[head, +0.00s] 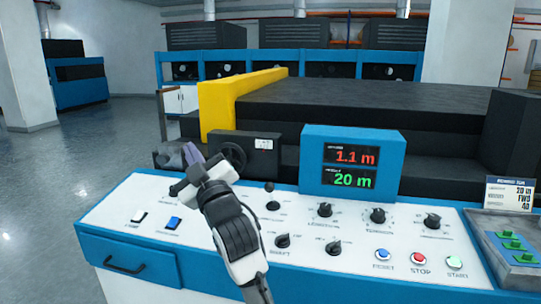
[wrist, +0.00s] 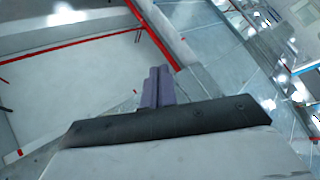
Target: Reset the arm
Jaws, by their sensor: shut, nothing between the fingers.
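My gripper (head: 192,153) is raised over the left part of the white control panel (head: 115,207) in the head view. Its purple-grey fingers point up and away from the panel. In the wrist view the two fingers (wrist: 158,87) lie together, shut, with nothing between them. They touch no object there. My arm covers part of the panel to the left of the knobs.
A blue display box (head: 352,160) reads 1.1 m and 20 m. A yellow guard (head: 219,105) and dark machine bed (head: 370,100) stand behind. A grey tray (head: 487,236) sits at right. Open floor lies left.

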